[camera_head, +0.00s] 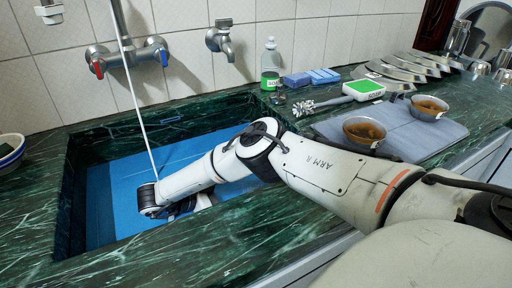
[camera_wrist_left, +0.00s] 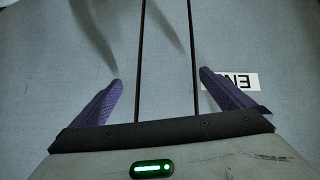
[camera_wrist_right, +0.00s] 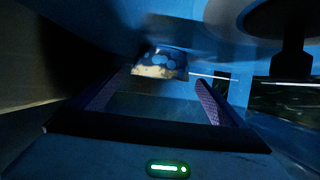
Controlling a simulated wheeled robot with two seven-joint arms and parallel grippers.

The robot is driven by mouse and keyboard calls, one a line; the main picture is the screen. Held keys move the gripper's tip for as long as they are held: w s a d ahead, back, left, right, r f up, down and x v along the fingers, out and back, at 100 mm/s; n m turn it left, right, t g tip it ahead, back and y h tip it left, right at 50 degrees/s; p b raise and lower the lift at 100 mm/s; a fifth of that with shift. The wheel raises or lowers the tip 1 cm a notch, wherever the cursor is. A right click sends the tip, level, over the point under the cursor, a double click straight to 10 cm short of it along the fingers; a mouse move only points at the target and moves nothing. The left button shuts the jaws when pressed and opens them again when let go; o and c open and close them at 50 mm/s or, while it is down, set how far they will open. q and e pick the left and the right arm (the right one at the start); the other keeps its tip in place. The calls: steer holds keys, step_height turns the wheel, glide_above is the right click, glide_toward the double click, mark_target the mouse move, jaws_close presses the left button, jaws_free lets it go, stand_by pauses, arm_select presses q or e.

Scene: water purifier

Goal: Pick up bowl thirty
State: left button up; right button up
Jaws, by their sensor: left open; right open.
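Two bowls with brown contents, a nearer one (camera_head: 364,133) and a farther one (camera_head: 429,107), stand on a grey mat on the counter. Each has a small white tag, too small to read, so I cannot tell which is bowl thirty. My right arm reaches into the blue-bottomed sink, and its fingers are hidden in the head view. In the right wrist view my right gripper (camera_wrist_right: 158,95) is open and empty. Beyond its fingertips is a blurred blue-and-pale object (camera_wrist_right: 160,62) that I cannot identify.
A striped bowl (camera_head: 10,149) is cut off at the left edge. The tap (camera_head: 125,55) hangs over the sink (camera_head: 110,205). A brush (camera_head: 325,104), soap box (camera_head: 364,89), blue sponges (camera_head: 312,77) and bottle (camera_head: 270,62) line the back. A white label (camera_wrist_left: 230,85) lies by my left finger.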

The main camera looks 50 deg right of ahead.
steer(key=shift+x, duration=0.8)
steer(key=shift+s+d+f, duration=0.1)
steer(key=shift+d+f, duration=0.15)
steer(key=shift+d, duration=0.15)
steer(key=c, duration=1.3)
arm_select(q)
steer(key=shift+w+d, duration=0.1)
steer(key=shift+w, duration=0.05)
steer(key=shift+r, duration=0.1)
arm_select(e)
steer(key=shift+r, duration=0.2)
